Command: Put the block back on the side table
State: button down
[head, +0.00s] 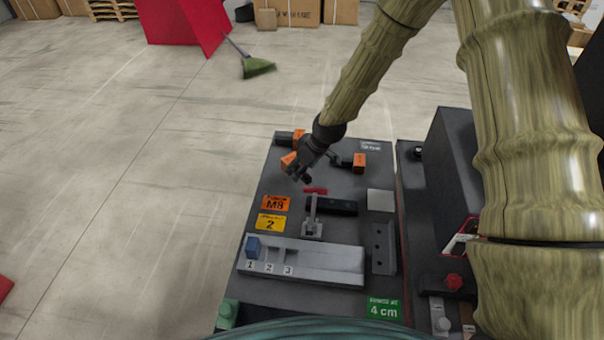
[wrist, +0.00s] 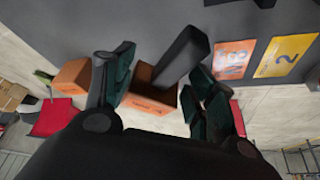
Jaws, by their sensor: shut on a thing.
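My gripper (head: 300,176) is over the back left part of the dark worktable (head: 270,300). A blue block (head: 253,246) stands at mark 1 on the grey slotted fixture (head: 325,262). The gripper hides part of the table behind it.
Orange blocks (head: 359,160) and (head: 299,135) are near the back edge. A lever clamp (head: 312,222), dark block (head: 338,208) and light square plate (head: 380,200) are mid-table. A dark unit (head: 452,165) stands right. Open floor (head: 110,200) lies left.

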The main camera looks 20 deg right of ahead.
jog(key=shift+f+p, duration=0.65)
jog(key=shift+f, duration=1.45)
jog(key=shift+f, duration=0.1)
jog(key=c, duration=0.5)
grip_release()
jog(key=shift+r, duration=0.2)
jog(key=b+v, duration=0.3)
jog(key=v, duration=0.8)
jog(key=shift+s+r, duration=0.2)
jog(key=shift+r, duration=0.15)
jog(key=shift+d, duration=0.15)
